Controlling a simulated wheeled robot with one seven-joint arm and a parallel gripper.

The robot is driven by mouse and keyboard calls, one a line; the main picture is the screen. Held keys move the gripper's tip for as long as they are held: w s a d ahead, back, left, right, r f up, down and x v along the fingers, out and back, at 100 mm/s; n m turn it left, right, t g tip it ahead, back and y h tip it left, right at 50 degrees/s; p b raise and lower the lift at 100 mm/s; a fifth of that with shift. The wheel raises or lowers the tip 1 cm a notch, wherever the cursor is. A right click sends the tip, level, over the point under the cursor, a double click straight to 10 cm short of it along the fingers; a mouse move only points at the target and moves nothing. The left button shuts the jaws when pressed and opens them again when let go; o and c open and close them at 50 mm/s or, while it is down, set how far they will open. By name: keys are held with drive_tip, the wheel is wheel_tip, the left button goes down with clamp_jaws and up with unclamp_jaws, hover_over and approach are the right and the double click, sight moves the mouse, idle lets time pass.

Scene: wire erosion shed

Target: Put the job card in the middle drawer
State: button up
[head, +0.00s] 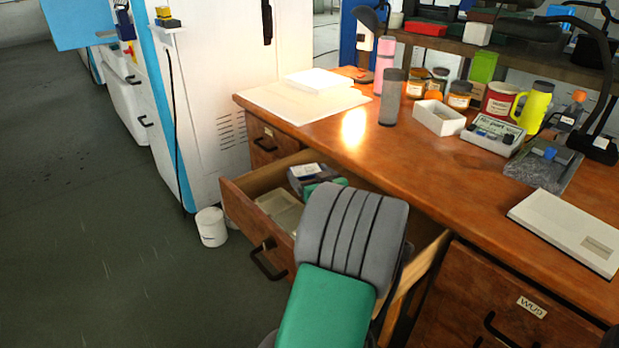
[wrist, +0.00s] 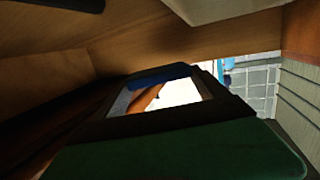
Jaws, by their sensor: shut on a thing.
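An open drawer (head: 240,207), second down under the left end of the desk, is pulled out toward the lower left. In the head view, my grey and green arm covers part of it and hides my gripper. In the wrist view, my dark gripper (wrist: 180,121) is close among wooden panels. It is shut on a pale flat piece (wrist: 182,93), which appears to be the job card, though its outline is unclear. I cannot tell whether it touches the drawer.
The drawer holds a pale tray (head: 279,208) and small boxes (head: 308,172). The closed drawer (head: 267,141) is above. A white pot (head: 211,227) is on the floor.

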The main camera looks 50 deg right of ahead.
drive_tip(key=shift+f+b, duration=0.35)
drive_tip(key=shift+b, duration=0.2)
drive_tip(key=shift+f, duration=0.2)
drive_tip(key=o, duration=1.3)
drive_tip(key=shift+c, duration=0.2)
drive_tip(key=shift+r, duration=0.1)
